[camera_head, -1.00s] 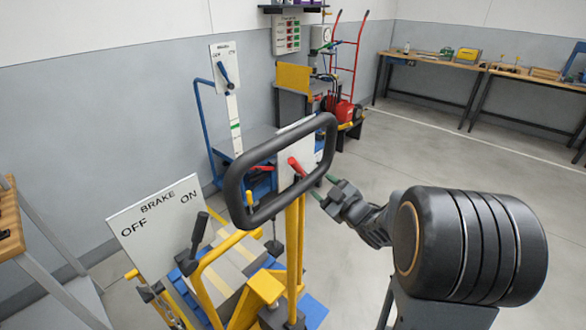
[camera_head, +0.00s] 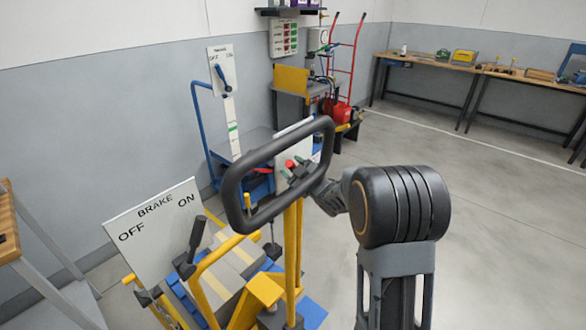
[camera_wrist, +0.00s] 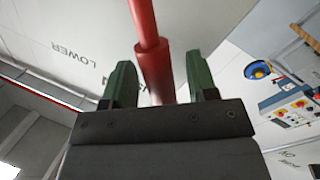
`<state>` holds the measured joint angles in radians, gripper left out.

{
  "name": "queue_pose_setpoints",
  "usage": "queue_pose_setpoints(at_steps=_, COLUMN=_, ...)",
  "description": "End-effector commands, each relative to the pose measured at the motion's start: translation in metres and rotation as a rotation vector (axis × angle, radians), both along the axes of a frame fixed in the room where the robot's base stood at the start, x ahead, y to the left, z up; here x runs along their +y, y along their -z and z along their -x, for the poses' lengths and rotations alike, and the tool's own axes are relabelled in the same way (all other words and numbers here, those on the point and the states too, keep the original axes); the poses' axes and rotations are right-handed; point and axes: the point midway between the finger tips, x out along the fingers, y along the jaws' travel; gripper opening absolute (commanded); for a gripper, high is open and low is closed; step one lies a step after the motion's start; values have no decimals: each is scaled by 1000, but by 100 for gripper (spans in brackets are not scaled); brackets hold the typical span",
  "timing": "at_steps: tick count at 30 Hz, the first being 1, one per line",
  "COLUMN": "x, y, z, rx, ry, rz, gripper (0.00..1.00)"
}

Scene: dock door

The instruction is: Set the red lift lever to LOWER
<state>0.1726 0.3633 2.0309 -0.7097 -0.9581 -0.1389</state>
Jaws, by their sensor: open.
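The red lift lever (camera_wrist: 152,60) runs up the middle of the wrist view, between the two green fingertips of my gripper (camera_wrist: 160,88). The fingers are open, one on each side of the lever, with gaps showing. Behind it is a pale panel (camera_wrist: 85,25) marked LOWER, seen upside down.
A BRAKE board (camera_head: 150,225) with OFF and ON and a black lever (camera_head: 196,235) stands at left. A blue cart (camera_head: 205,130) with another lever board is behind. Workbenches (camera_head: 440,64) line the far wall; the floor at right is clear.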

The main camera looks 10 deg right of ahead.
Motion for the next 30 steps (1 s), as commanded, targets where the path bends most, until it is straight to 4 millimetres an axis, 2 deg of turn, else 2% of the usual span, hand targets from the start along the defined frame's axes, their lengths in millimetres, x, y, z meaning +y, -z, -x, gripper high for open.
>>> queue_pose_setpoints(at_steps=9, x=1, y=0, z=-2, rx=0, ry=0, rz=0, gripper=53)
queue_pose_setpoints(at_steps=26, x=1, y=0, z=-2, rx=0, ry=0, rz=0, gripper=0)
queue_pose_setpoints(at_steps=30, x=1, y=0, z=-2, rx=0, ry=0, rz=0, gripper=0)
